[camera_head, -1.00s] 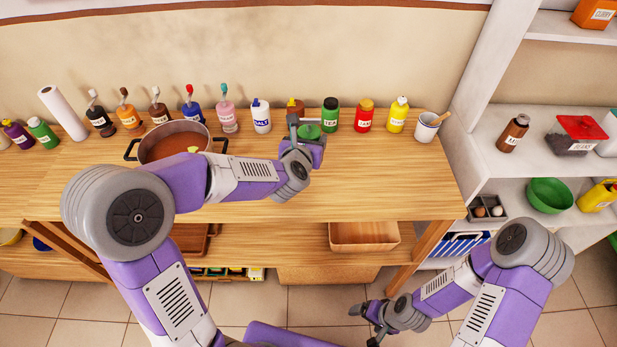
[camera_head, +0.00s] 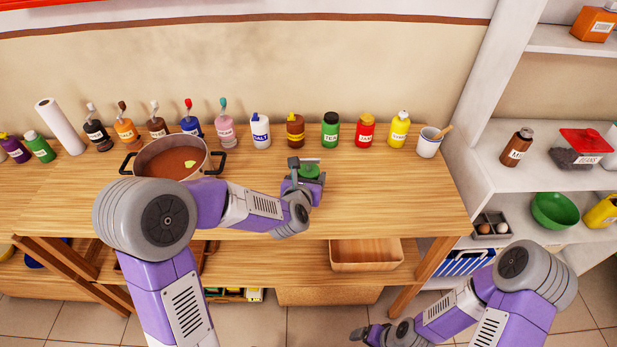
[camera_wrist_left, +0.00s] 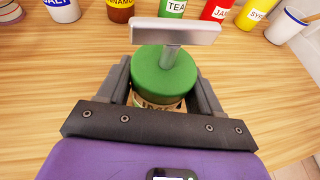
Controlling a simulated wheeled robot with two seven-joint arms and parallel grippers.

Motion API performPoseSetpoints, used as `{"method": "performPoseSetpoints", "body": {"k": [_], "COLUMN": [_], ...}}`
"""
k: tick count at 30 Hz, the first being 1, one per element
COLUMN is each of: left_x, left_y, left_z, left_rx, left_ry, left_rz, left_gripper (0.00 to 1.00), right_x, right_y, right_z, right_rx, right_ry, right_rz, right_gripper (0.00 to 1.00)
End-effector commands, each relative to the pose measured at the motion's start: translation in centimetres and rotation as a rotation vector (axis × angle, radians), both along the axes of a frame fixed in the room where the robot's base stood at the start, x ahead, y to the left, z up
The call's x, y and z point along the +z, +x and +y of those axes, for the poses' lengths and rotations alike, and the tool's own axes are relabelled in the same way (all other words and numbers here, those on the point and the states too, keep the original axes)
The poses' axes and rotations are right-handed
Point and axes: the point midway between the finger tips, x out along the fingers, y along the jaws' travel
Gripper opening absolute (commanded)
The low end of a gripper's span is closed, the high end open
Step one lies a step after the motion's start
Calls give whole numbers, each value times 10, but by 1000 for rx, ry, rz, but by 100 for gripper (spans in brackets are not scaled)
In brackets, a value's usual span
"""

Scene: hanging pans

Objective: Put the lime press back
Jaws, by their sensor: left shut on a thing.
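The lime press appears to be the green-topped jar with a grey T-shaped handle (camera_wrist_left: 168,72) in the left wrist view. A label on its body is partly hidden by my gripper. My left gripper (camera_wrist_left: 162,98) is shut on it, with a dark finger on each side. In the head view the green top (camera_head: 310,171) shows at my left gripper (camera_head: 303,186), over the table's right half. I cannot tell whether its base touches the wood. My right gripper (camera_head: 372,335) is low at the bottom edge, away from the table; its jaws are unclear.
A row of bottles and jars, including the tea jar (camera_head: 331,131) and salt bottle (camera_head: 260,131), lines the table's back. A pot of brown soup (camera_head: 172,160) stands left. A mug (camera_head: 429,143) stands right. White shelves (camera_head: 505,205) are beyond. The table's right front is clear.

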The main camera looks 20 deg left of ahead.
Motion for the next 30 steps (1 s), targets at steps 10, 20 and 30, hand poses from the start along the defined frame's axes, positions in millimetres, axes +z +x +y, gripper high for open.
{"method": "performPoseSetpoints", "body": {"k": [10,20,30], "left_x": [-1,5,36], "left_y": [0,-3,-75], "left_z": [0,0,-3], "left_rx": [0,0,-1], "left_ry": [0,1,0], "left_rz": [0,-1,-4], "left_gripper": [91,91,91], "right_x": [-2,5,12], "right_y": [0,0,0], "right_z": [0,0,0], "right_rx": [0,0,0], "right_ry": [0,0,0], "right_rz": [0,0,0], "right_gripper": [87,87,87]}}
